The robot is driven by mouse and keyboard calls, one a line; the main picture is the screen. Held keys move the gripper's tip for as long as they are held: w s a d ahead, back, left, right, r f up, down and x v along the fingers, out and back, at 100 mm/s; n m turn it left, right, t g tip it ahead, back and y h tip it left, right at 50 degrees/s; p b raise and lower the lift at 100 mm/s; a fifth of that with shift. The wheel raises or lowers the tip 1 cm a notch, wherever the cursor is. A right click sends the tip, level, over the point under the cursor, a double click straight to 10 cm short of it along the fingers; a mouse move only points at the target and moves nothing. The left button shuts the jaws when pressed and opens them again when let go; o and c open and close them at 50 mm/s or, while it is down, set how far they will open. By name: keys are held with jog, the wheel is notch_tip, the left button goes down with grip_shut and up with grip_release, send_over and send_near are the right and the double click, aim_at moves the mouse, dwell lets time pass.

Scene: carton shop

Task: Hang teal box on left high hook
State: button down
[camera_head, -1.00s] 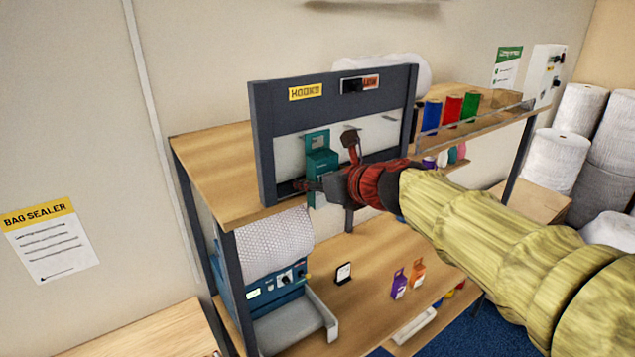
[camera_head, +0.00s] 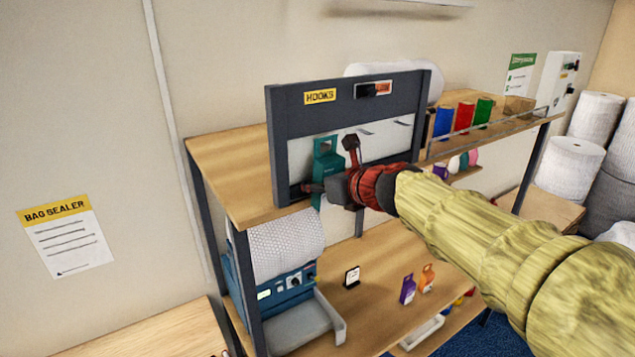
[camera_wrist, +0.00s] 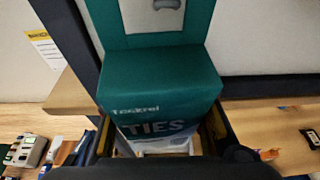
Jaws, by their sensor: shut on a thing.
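The teal box (camera_head: 328,168) is upright in front of the white panel of the hook board (camera_head: 277,110), near its left side. In the wrist view the teal box (camera_wrist: 160,85) fills the middle, with its hang tab and slot at the top and the word TIES on its front. My gripper (camera_head: 325,190) is shut on the lower part of the box; its fingers show on both sides of the box in the wrist view (camera_wrist: 160,135). Hooks (camera_head: 365,131) show on the panel to the right of the box.
The dark board frame stands on a wooden shelf (camera_head: 228,165). Right of it are blue, red and green rolls (camera_head: 464,115). Below are a bag sealer (camera_head: 290,285) and small purple (camera_head: 407,289) and orange (camera_head: 427,278) boxes on the lower shelf.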

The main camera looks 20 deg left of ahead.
jog(key=shift+w+d+f, duration=0.1)
jog(key=shift+w, duration=0.15)
jog(key=c, duration=1.8)
grip_release()
jog(key=o, duration=0.3)
jog(key=shift+w+a+f, duration=0.4)
jog(key=shift+w, duration=0.3)
jog(key=o, duration=0.5)
jog(key=shift+s, duration=0.15)
jog(key=shift+o, duration=0.2)
jog(key=shift+s, duration=0.1)
